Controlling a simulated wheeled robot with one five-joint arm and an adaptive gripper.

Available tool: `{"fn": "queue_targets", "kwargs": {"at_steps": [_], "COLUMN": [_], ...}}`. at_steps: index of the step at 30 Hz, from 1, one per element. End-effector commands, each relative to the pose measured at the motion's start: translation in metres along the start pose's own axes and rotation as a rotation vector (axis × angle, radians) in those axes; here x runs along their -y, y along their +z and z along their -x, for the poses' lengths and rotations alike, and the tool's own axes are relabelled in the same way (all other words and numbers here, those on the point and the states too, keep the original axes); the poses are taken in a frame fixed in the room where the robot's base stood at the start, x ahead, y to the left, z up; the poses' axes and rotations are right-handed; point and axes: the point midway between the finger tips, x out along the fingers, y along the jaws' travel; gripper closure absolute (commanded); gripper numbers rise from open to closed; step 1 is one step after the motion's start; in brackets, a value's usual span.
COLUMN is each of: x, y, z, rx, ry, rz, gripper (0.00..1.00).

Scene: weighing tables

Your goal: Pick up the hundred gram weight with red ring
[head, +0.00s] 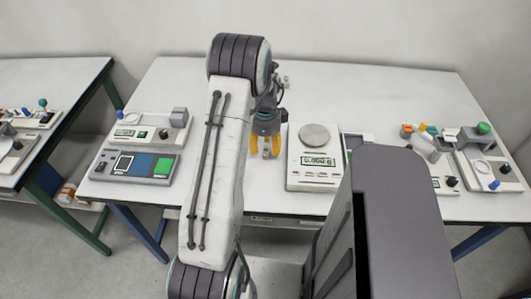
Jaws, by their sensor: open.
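I cannot make out the hundred gram weight with a red ring in the head view. It may be hidden behind my arm or the grey block in front, or be too small to tell. My gripper (265,146) has yellow-orange fingertips and points down over the middle table (340,80), just left of the white scale. The fingers stand apart. I cannot tell whether anything lies between them.
The white scale (297,175) has a round pan (314,135). Panel devices (137,165) stand at the left. Orange-capped items (407,130) and a device with a green knob (484,128) stand at the right. The table's back strip looks mostly clear.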

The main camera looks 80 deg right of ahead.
Motion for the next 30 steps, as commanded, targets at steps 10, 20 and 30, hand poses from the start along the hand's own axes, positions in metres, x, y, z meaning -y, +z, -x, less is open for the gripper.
{"fn": "queue_targets", "kwargs": {"at_steps": [10, 20, 30], "x": [0.0, 0.0, 0.0], "y": [0.0, 0.0, 0.0], "z": [-0.024, -0.024, -0.024], "rx": [0.0, 0.0, 0.0], "ry": [0.001, 0.0, 0.0], "rz": [0.001, 0.001, 0.001], "gripper": [0.5, 0.57, 0.88]}}
